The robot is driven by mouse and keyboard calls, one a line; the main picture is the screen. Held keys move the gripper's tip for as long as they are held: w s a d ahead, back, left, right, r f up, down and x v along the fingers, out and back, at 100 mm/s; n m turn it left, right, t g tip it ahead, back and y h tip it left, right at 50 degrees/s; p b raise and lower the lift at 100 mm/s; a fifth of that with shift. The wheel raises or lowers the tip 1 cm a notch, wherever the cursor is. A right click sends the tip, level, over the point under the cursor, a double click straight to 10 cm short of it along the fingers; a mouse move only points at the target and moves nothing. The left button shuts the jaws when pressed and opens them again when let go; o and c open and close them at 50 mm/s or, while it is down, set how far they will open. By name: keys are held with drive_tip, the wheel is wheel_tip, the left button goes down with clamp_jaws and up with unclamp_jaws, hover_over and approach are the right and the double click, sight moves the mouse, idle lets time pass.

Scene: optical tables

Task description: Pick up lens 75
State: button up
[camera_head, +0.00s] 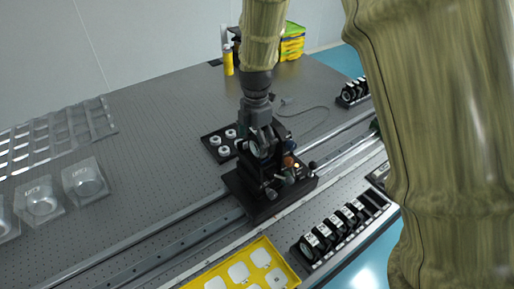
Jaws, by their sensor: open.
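My gripper (264,140) points down in the middle of the view, above a black optical mount assembly (262,199) on the rail. It is open. Its fingertips overlap the assembly's upper parts, so I cannot tell whether they touch anything. A round lens in a dark mount (256,150) shows just under the gripper. A black rack (336,246) at the lower right holds several black lens mounts with white labels (324,230). The labels are too small to read, so I cannot tell which lens is 75.
A yellow tray (213,281) with white pieces lies at the front. A small black tray (213,153) with white rings stands left of the assembly. Clear boxes (85,181) stand at the left. Another lens rack (352,92) is at the back right. The perforated table (150,140) is clear between.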

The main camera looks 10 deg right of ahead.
drive_tip(key=shift+w+d+f, duration=0.1)
drive_tip(key=shift+w+f, duration=0.3)
drive_tip(key=shift+f, duration=0.15)
drive_tip(key=shift+s+r, duration=0.25)
drive_tip(key=shift+s, duration=0.1)
drive_tip(key=c, duration=0.3)
drive_tip(key=shift+w+f, duration=0.1)
drive_tip(key=shift+w, duration=0.05)
drive_tip(key=c, duration=0.7)
drive_tip(key=shift+c, duration=1.1)
